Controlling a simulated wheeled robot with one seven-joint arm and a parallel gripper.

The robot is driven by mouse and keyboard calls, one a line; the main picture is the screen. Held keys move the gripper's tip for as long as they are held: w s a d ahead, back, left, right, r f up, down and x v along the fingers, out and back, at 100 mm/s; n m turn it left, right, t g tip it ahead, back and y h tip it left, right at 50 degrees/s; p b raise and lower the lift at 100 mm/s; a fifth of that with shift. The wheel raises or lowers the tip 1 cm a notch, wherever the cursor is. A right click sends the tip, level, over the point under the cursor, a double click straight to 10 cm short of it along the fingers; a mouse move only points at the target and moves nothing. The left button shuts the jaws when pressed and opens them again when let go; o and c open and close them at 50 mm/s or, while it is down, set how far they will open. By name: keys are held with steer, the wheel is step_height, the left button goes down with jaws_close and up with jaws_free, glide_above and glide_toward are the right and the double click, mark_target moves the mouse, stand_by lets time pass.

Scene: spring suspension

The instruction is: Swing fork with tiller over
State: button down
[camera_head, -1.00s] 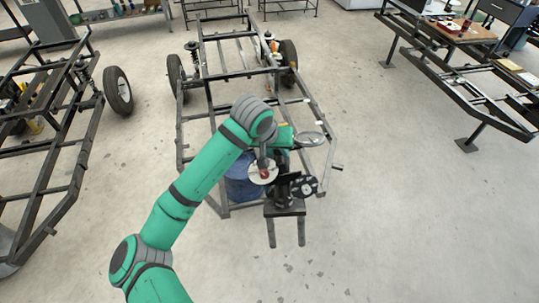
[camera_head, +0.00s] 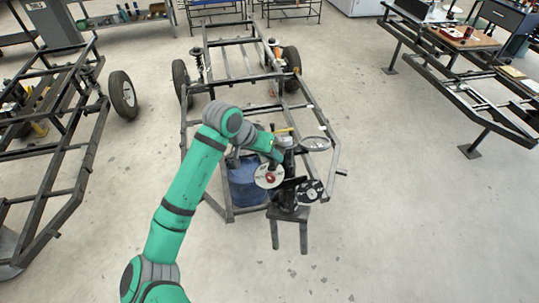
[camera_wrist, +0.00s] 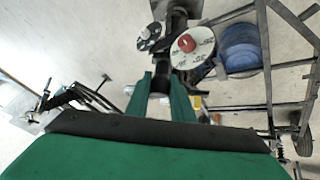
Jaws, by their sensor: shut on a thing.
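A small stand (camera_head: 290,216) with two legs in view carries a black upright assembly with two marked discs. One disc (camera_head: 268,176) is pale with a red centre and also shows in the wrist view (camera_wrist: 191,58). The other disc (camera_head: 311,192) is black and white and sits to the right. My gripper (camera_wrist: 160,86) is shut on a dark bar (camera_wrist: 160,78), which looks like the tiller, between its green fingers. In the head view my wrist lies against the top left of the black upright (camera_head: 289,163). The fork itself is not clearly told apart.
A grey tubular vehicle frame (camera_head: 190,150) with wheels surrounds the stand's back side. A blue drum (camera_head: 245,186) stands close left of the stand. Another frame with a wheel (camera_head: 122,95) is at left, and a rack (camera_head: 480,105) at right. Floor in front is clear.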

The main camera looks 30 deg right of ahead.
steer(key=c, duration=1.5)
jaws_free()
steer(key=shift+c, duration=0.2)
steer(key=v, duration=1)
steer(key=shift+a+r, duration=0.2)
steer(key=shift+r, duration=0.15)
